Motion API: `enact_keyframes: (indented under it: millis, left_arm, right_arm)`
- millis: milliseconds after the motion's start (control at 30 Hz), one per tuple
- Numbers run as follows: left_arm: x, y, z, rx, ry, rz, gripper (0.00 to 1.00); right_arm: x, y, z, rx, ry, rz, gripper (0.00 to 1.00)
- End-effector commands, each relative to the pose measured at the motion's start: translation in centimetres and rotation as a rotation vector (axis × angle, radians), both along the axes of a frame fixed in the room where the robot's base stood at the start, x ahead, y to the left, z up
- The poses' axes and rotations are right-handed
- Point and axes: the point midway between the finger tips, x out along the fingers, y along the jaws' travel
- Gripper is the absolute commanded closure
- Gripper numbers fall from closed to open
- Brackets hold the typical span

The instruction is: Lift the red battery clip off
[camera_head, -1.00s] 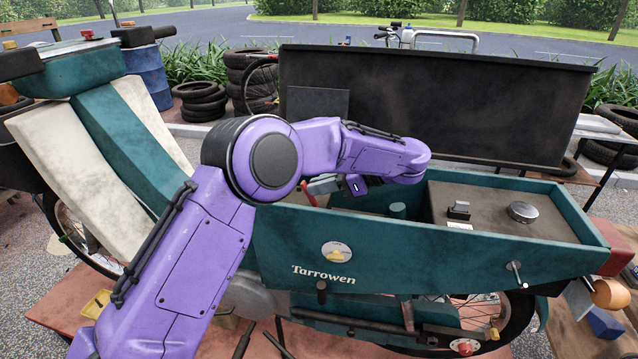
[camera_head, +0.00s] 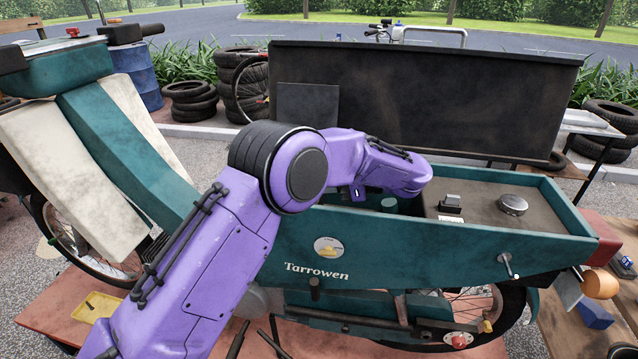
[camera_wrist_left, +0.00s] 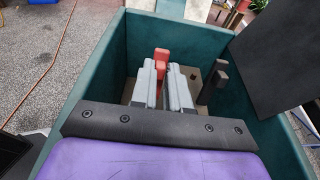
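The red battery clip (camera_wrist_left: 161,57) stands up inside the teal cart box in the left wrist view. The two grey fingers of my left gripper (camera_wrist_left: 163,88) are on either side of it, with only a narrow gap between them. I cannot tell whether both fingers press on the clip. Its lower part is hidden between the fingers. In the head view my purple left arm covers the gripper and the clip. My right gripper is in neither view.
The teal box wall (camera_head: 400,243) surrounds the gripper closely. A dark upright part (camera_wrist_left: 218,78) stands right of the fingers in the wrist view. A raised black lid (camera_head: 430,100) is behind the box. A deck with a round silver cap (camera_head: 512,204) lies to the right.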

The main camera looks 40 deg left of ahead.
Motion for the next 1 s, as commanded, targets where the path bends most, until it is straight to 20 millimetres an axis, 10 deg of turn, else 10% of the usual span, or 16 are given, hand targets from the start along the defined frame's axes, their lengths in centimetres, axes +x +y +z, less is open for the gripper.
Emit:
enact_keyframes:
  millis: [400, 1000]
  left_arm:
    - [0.2, -0.5, 0.0, 0.002, -0.001, 0.0, 0.62]
    - [4.1, -9.4, 2.6, 0.0, -0.002, -0.001, 0.62]
  right_arm:
    - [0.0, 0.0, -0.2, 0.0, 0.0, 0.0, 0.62]
    - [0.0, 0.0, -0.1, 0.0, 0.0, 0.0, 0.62]
